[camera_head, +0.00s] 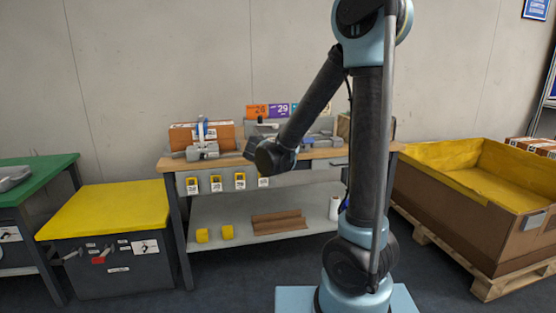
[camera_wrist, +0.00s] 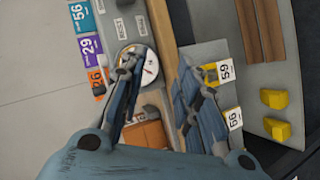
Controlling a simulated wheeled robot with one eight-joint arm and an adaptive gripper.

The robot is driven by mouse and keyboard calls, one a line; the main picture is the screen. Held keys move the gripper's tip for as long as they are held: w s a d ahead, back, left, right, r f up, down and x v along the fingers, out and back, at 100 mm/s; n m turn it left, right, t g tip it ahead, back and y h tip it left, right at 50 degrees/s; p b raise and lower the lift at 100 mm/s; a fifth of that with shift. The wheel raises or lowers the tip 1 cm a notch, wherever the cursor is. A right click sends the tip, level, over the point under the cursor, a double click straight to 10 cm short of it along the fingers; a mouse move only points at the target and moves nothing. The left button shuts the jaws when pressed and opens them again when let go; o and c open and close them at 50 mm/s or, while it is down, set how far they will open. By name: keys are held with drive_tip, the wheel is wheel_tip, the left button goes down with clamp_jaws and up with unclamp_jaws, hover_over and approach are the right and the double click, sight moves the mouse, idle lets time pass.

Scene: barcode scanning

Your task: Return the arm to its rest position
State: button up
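My gripper (camera_wrist: 158,68) is open in the wrist view, its two blue-grey fingers apart with nothing held between them. In the head view my arm is raised and bent, with its wrist end in front of the workbench (camera_head: 225,164). The fingers are hard to make out there. The wrist view looks sideways onto the bench. A round dial (camera_wrist: 148,68) and an orange-brown box (camera_wrist: 150,135) show behind and between the fingers.
A cardboard box (camera_head: 181,137) stands on the bench. Yellow blocks (camera_head: 202,236) and brown pieces (camera_head: 278,222) lie on its lower shelf. A yellow-lidded bin (camera_head: 105,208) stands left, beside a green table (camera_head: 40,172). A large yellow-lined crate (camera_head: 440,208) sits right on a pallet.

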drive_tip(key=s+d+f+m+g+h, duration=0.1)
drive_tip(key=s+d+f+m+g, duration=0.15)
drive_tip(key=s+d, duration=0.65)
drive_tip(key=s+d+f+m+g, duration=0.1)
drive_tip(key=s+d+m+g, duration=0.3)
drive_tip(key=s+d, duration=0.5)
drive_tip(key=s+d+f+m+g+y, duration=0.1)
drive_tip(key=s+f+m+g+y, duration=0.1)
drive_tip(key=s, duration=0.7)
drive_tip(key=s+d+f+m+g+y, duration=0.2)
drive_tip(key=s+f, duration=0.3)
drive_tip(key=s, duration=0.4)
drive_tip(key=shift+s+m, duration=0.25)
drive_tip(key=shift+m, duration=0.3)
